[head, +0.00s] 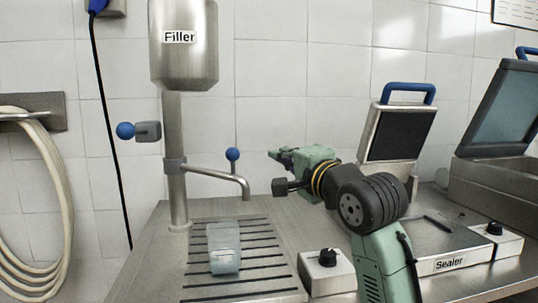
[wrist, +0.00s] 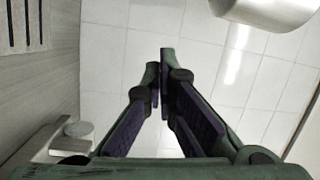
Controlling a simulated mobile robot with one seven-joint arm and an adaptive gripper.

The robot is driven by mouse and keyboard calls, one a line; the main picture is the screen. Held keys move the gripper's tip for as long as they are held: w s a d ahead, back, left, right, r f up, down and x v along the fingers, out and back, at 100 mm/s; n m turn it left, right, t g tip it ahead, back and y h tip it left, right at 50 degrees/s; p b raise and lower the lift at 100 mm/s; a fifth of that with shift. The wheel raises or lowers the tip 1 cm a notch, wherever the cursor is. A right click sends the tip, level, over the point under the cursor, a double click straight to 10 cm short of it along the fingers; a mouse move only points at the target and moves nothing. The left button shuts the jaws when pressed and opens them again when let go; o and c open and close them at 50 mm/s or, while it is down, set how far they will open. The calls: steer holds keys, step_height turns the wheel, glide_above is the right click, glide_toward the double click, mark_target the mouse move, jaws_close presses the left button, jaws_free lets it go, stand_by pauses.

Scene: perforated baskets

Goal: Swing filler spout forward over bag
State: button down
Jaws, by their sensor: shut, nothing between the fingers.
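The filler (head: 184,60) is a metal tank on an upright post at the left. Its spout (head: 215,174) is a thin metal arm reaching right from the post, with its end bent down and a blue ball knob (head: 232,154) on top. A translucent bag (head: 224,250) stands on the slotted drip tray (head: 190,285), nearer the camera than the spout's end. My gripper (head: 280,156) is right of the blue knob, apart from it. In the wrist view my gripper (wrist: 160,78) has its fingertips together with nothing between them. The spout's knob is not clear there.
A valve lever with a blue ball (head: 125,131) sticks out left of the post. A control box with a black knob (head: 327,270) stands right of the tray. The sealer (head: 450,240) with its raised lid (head: 398,130) is behind and right of my arm. A tiled wall backs the counter.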

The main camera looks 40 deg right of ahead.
steer(key=w+a+p, duration=0.1)
steer(key=w+p, duration=0.1)
steer(key=w, duration=0.5)
steer(key=shift+w+a+f, duration=0.15)
steer(key=shift+w+a, duration=0.2)
steer(key=shift+w, duration=0.05)
steer(key=shift+p, duration=0.3)
